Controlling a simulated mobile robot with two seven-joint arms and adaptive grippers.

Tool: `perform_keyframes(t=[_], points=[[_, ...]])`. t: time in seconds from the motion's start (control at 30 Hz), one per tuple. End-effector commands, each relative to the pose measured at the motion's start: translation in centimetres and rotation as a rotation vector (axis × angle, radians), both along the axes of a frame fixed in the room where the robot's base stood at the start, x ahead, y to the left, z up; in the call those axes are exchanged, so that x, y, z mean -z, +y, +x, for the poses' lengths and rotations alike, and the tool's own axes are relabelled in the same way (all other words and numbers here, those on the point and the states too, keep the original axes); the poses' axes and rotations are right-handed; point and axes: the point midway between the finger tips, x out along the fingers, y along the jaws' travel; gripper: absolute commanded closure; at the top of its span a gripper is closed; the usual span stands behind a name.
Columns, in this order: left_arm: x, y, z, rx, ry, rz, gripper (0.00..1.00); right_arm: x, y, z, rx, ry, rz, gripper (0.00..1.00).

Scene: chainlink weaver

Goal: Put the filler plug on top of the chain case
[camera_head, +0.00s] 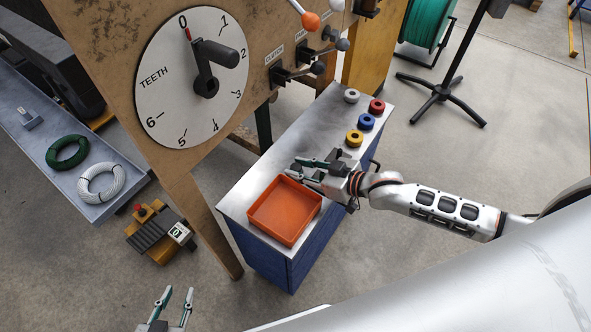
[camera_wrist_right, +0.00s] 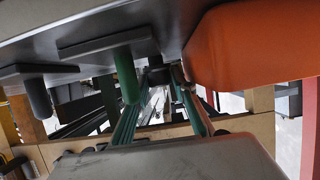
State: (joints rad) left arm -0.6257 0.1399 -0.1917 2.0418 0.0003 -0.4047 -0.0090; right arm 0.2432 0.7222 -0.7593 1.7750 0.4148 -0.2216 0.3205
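I cannot pick out the filler plug or the chain case with certainty in either view. My right gripper (camera_head: 293,167) is over the metal top of the blue cabinet (camera_head: 243,187), at the back edge of the orange tray (camera_head: 290,235). Its fingers are apart and I see nothing clearly held. In the right wrist view its two teal fingers (camera_wrist_right: 160,100) show below a green peg (camera_wrist_right: 126,76) and a grey peg (camera_wrist_right: 38,96), each on a grey plate. My left gripper (camera_head: 177,292) is low at the bottom edge, open and empty.
White (camera_head: 351,96), red (camera_head: 376,107), blue (camera_head: 365,122) and yellow (camera_head: 354,138) round pieces sit on the cabinet's far end. A dial marked TEETH (camera_head: 175,110) is on the brown panel. A green coil (camera_head: 67,152) and a white coil (camera_head: 101,183) lie on the left shelf.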

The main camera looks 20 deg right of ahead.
Motion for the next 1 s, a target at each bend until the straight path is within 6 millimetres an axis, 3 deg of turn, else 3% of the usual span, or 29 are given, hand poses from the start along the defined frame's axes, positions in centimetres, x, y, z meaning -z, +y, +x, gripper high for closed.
perform_keyframes(t=[0.37,0.47,0.5,0.83,1.0], points=[[-0.2,0.1,0.6,0.0,-0.012,0.004,0.71,0.5,0.7,0.9,0.0,0.0,-0.001,0.73],[-0.2,0.1,0.6,0.001,-0.013,0.003,0.71,0.5,0.7,0.9,0.0,0.0,-0.001,0.97],[-0.3,0.1,0.6,0.001,-0.013,0.003,0.71,0.5,0.7,0.9,0.0,0.0,-0.001,1.0],[-0.3,0.0,0.5,0.002,-0.013,0.001,0.71,0.3,0.7,0.9,0.0,-0.001,-0.001,1.0],[-0.8,-0.1,0.7,0.002,-0.017,-0.002,0.71,-1.0,0.7,1.0,-0.001,-0.004,0.0,1.0]])
